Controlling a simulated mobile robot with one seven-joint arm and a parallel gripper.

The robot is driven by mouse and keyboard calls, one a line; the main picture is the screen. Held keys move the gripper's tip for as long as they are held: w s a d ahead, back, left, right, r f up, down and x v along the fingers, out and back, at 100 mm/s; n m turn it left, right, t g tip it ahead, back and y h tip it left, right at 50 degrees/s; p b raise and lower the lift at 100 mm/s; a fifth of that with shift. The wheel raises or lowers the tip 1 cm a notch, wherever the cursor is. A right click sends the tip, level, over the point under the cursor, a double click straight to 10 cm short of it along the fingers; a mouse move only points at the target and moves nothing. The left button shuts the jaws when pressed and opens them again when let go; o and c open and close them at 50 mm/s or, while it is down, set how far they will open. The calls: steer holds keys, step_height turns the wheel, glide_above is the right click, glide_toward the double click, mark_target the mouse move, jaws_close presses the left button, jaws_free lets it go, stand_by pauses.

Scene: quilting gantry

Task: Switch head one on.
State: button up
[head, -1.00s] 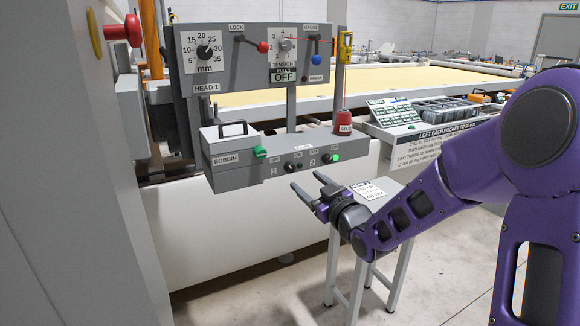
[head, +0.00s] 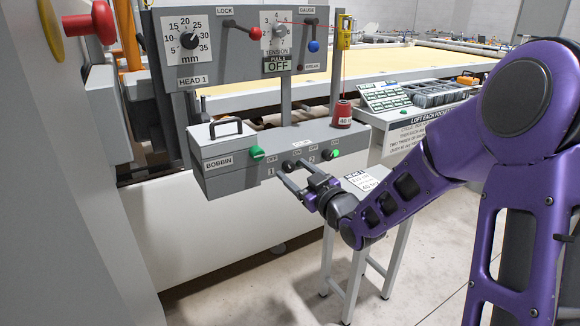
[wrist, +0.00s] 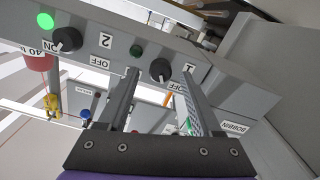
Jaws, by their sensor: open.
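The grey head control box (head: 225,180) carries two black rotary switches. Switch 1 (wrist: 158,68) is between my open fingers in the wrist view, with its face ahead of them; I cannot tell whether they touch it. Its lamp (wrist: 135,50) is dark green and unlit. An OFF label lies beside it. Switch 2 (wrist: 66,39) is beside an ON label, and its lamp (wrist: 45,20) glows bright green. In the head view my gripper (head: 287,171) is at the box front by switch 1, partly covering that area.
A HEAD 1 panel (head: 240,60) with dial and levers stands above the box. A green bobbin knob (head: 257,153) is left of switch 1. A red thread cone (head: 343,114) stands on the box's right end. A small grey stand (head: 350,285) is below my arm.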

steer(key=shift+w+a, duration=0.1)
steer(key=shift+w, duration=0.05)
jaws_close()
stand_by(0.4)
